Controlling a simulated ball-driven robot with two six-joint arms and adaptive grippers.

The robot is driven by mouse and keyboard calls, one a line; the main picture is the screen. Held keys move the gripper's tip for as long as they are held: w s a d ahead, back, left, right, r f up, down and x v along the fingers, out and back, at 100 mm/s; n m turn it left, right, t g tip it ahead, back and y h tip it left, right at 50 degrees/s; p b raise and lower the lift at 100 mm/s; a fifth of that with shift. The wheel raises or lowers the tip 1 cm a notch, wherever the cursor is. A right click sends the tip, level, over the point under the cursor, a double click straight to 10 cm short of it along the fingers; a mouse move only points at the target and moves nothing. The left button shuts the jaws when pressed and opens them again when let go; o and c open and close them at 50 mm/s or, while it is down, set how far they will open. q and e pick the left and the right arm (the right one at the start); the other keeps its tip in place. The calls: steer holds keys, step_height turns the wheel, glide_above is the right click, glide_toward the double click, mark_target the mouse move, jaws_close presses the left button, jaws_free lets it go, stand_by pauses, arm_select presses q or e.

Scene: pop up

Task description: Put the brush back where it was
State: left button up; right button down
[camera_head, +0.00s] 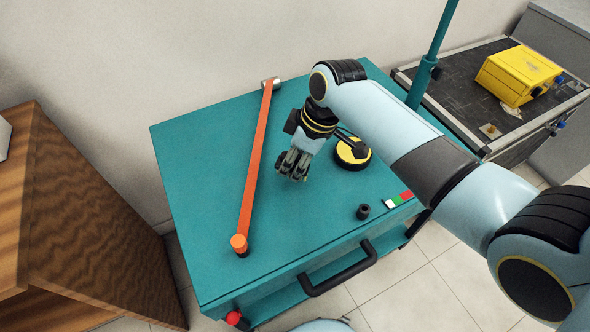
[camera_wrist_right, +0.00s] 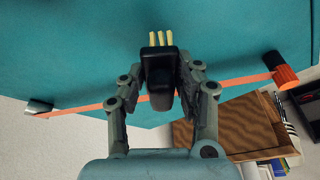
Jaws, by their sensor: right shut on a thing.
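The brush (camera_wrist_right: 158,60) shows in the right wrist view as a black body with several yellow tufts pointing away from the gripper. My right gripper (camera_wrist_right: 160,92) has its fingers on both sides of the black body and is shut on it. In the head view the right gripper (camera_head: 292,168) is over the middle of the teal cart top (camera_head: 205,150), fingers pointing down; I cannot make out the brush there. Whether the brush touches the top is unclear. My left gripper is not in view.
An orange strip (camera_head: 256,155) runs across the top, left of the gripper, to an orange knob (camera_head: 239,243). A yellow-black round object (camera_head: 352,153) lies to the right. A small black cylinder (camera_head: 363,211) stands in front. A yellow box (camera_head: 517,75) sits on the cart behind.

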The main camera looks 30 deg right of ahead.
steer(key=shift+f, duration=1.6)
steer(key=shift+s, duration=0.1)
steer(key=shift+f, duration=0.2)
steer(key=c, duration=0.9)
jaws_free()
steer(key=shift+r, duration=0.1)
steer(key=p+v, duration=0.1)
steer(key=v, duration=1.1)
steer(key=shift+r, duration=0.15)
